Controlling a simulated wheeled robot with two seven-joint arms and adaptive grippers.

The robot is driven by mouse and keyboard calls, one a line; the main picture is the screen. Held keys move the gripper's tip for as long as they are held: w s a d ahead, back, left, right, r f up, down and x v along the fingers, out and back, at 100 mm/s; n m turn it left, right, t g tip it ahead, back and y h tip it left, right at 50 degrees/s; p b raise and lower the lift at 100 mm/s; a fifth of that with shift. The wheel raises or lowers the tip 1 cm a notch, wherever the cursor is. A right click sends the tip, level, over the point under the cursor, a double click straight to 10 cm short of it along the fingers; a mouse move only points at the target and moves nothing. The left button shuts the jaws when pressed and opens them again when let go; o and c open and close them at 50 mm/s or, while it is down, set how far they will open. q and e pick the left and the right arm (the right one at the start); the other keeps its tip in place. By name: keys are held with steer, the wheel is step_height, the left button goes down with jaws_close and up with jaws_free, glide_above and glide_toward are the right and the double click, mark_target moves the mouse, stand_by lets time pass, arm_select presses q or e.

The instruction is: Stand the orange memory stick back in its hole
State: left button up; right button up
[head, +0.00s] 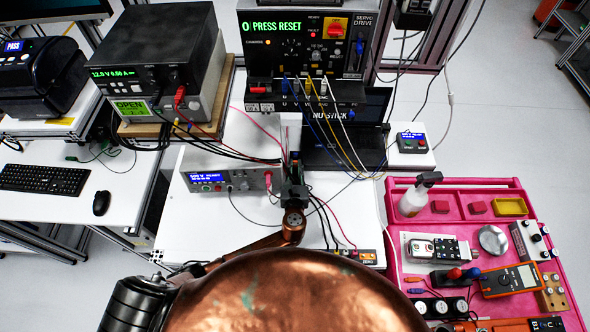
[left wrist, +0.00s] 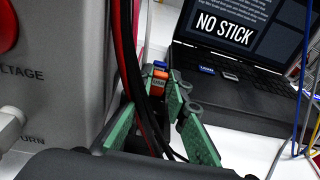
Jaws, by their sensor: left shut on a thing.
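My left gripper (left wrist: 160,88) is shut, with the orange memory stick (left wrist: 160,74) between its fingertips in the left wrist view. A small blue part shows just above the orange at the tips. In the head view my left gripper (head: 294,168) is over the white bench, left of the laptop (head: 345,158). The laptop also shows in the left wrist view (left wrist: 245,105), its screen reading "NO STICK". The stick's lower end and its hole are hidden or too small to make out. My right gripper is not in view.
Red and black cables (left wrist: 130,75) run close beside my left gripper. A grey power unit (head: 225,172) stands to its left. The servo drive box (head: 305,45) stands behind, with blue, yellow and white leads hanging down. A pink tray (head: 480,190) of tools is at the right.

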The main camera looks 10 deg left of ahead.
arm_select(q)
steer(key=shift+f, duration=0.1)
steer(key=o, duration=0.9)
steer(key=v, duration=1.2)
steer(key=shift+d, duration=0.15)
